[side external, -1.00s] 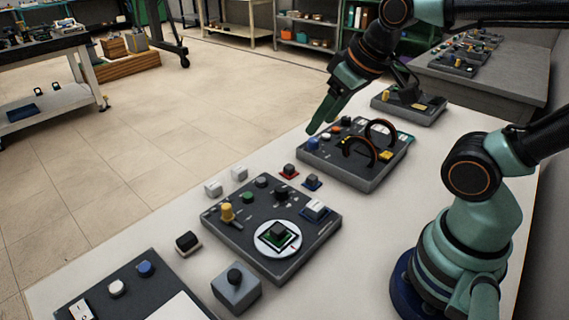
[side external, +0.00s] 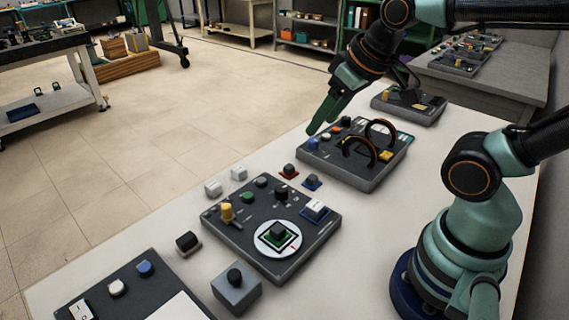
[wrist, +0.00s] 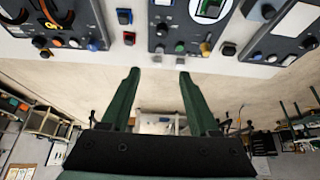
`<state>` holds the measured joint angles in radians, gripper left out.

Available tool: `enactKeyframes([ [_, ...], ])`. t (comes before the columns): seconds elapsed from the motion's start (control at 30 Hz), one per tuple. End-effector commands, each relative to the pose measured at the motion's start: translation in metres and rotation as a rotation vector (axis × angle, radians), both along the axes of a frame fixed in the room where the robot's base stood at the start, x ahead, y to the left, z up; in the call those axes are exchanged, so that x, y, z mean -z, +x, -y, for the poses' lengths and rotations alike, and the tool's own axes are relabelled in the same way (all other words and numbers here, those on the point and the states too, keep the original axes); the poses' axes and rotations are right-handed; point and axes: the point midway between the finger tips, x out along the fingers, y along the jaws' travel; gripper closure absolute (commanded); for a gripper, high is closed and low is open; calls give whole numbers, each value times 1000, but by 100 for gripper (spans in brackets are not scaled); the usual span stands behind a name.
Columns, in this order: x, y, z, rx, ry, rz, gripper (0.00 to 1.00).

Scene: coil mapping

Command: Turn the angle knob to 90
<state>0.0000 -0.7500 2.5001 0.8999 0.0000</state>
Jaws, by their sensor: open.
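The middle control panel (side external: 250,236) is dark grey and lies on the white table. It carries a round white dial (side external: 294,251) with a dark square knob (side external: 278,234) and a red mark. Beside it are a yellow knob (side external: 227,212), a green knob (side external: 247,197) and black knobs (side external: 281,193). I cannot read which one is the angle knob. My gripper (wrist: 158,78) is open and empty, its green fingers apart. In the side view it hangs above the table near the farther panel, away from the dial. The dial (wrist: 211,9) is partly cut off in the wrist view.
A farther panel (side external: 340,178) has black arched handles. Another panel (side external: 140,290) lies at the near left. Loose small blocks (side external: 213,188), a black button (side external: 187,241) and a grey box with a black knob (side external: 236,294) stand around the middle panel.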

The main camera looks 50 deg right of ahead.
Motion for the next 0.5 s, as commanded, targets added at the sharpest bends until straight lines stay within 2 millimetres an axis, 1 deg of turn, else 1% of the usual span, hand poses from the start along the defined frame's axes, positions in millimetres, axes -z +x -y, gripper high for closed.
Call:
enactKeyframes([
  [0.13,1,4,0,-23,-12,-19,29],
  [0.23,3,12,0,-81,-40,-63,29],
  [0.37,11,31,-1,-201,-88,-148,29],
  [0.5,25,52,-2,-347,-134,-239,29],
])
